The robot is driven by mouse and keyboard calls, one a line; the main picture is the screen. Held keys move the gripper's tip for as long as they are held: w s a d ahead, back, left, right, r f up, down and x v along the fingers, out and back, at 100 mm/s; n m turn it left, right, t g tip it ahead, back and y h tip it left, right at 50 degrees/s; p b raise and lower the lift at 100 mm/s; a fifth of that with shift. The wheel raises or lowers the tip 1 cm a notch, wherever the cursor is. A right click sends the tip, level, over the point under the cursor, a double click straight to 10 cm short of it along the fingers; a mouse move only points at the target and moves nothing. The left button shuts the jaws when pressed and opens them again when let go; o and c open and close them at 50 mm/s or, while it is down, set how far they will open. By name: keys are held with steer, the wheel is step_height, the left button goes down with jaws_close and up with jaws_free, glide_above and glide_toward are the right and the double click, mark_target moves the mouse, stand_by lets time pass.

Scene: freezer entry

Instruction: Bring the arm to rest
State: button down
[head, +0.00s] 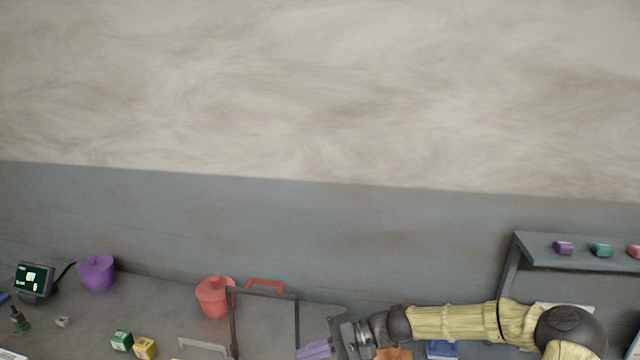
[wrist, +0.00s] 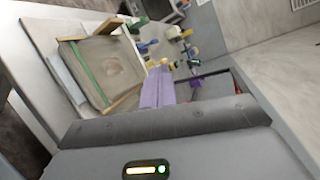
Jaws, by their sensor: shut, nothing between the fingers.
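My arm, in a pale yellow sleeve, reaches in from the lower right of the head view. My gripper (head: 312,350) is at the bottom edge, low over the grey bench (head: 170,300), with its purple fingers pointing left. In the wrist view the purple fingers of my gripper (wrist: 158,88) lie side by side, shut and holding nothing. A dark-framed panel or bin (head: 265,318) is just behind the fingers in the head view. I cannot tell whether the gripper touches it.
A red pot (head: 214,297) and a purple pot (head: 97,272) stand along the wall. A small screen (head: 34,279), a green box (head: 121,341) and a yellow box (head: 146,348) are at left. A raised shelf (head: 590,257) with small blocks is at right. The wall above is clear.

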steer(key=s+d+f+n+h, duration=0.2)
steer(key=s+d+f+h, duration=0.3)
steer(key=s+f+h, duration=0.35)
steer(key=s+d+r+t+h, duration=0.2)
steer(key=s+d+r+h, duration=0.1)
steer(key=d+r, duration=0.2)
steer(key=s+d+r+t+h, duration=0.3)
steer(key=d+r, duration=0.2)
steer(key=d, duration=0.2)
steer(key=shift+d+t+h, duration=0.3)
steer(key=shift+h, duration=0.05)
steer(key=shift+s, duration=0.15)
stand_by(1.4)
